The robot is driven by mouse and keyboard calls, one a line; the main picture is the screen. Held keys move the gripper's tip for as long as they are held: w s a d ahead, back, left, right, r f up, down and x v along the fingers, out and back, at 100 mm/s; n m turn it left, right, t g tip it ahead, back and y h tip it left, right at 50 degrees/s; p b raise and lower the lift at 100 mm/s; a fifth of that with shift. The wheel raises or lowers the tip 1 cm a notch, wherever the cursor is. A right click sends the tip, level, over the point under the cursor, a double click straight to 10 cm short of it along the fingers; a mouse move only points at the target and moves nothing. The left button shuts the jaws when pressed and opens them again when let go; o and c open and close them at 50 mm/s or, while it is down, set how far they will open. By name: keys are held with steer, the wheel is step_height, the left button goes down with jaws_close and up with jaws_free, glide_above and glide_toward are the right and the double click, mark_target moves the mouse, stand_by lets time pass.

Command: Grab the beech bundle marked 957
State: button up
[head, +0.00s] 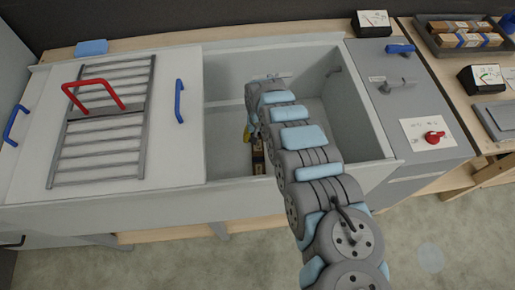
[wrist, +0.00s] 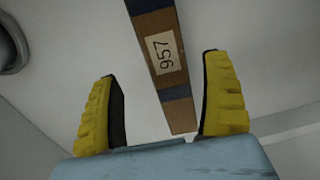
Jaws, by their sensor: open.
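The beech bundle (wrist: 174,82) is a narrow brown piece with dark bands and a pale label reading 957. In the wrist view it runs from the top edge down to between the two yellow fingers. In the head view a brown piece (head: 258,160) shows low in the open grey tank, partly hidden by my arm. My gripper (wrist: 158,100) is open, with one finger on each side of the bundle's near end and a gap on both sides. I cannot tell the height between fingers and bundle. In the head view a yellow bit of my gripper (head: 247,133) shows beside my arm.
The open tank (head: 224,125) has pale walls around my arm. A closed lid (head: 185,145) with a grille (head: 103,120) and a red handle (head: 95,84) lies to its left. A grey panel with a red knob (head: 434,136) and a tray of bundles (head: 440,50) are to the right.

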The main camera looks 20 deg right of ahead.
mark_target(258, 145)
steer(key=shift+a+f+b, duration=0.2)
steer(key=shift+f+b, duration=0.5)
steer(key=shift+f, duration=0.5)
steer(key=shift+a+f+b, duration=0.2)
steer(key=shift+f+b, duration=0.5)
steer(key=shift+f, duration=0.45)
steer(key=shift+d+f, duration=0.1)
steer(key=shift+f, duration=0.35)
steer(key=c, duration=1.4)
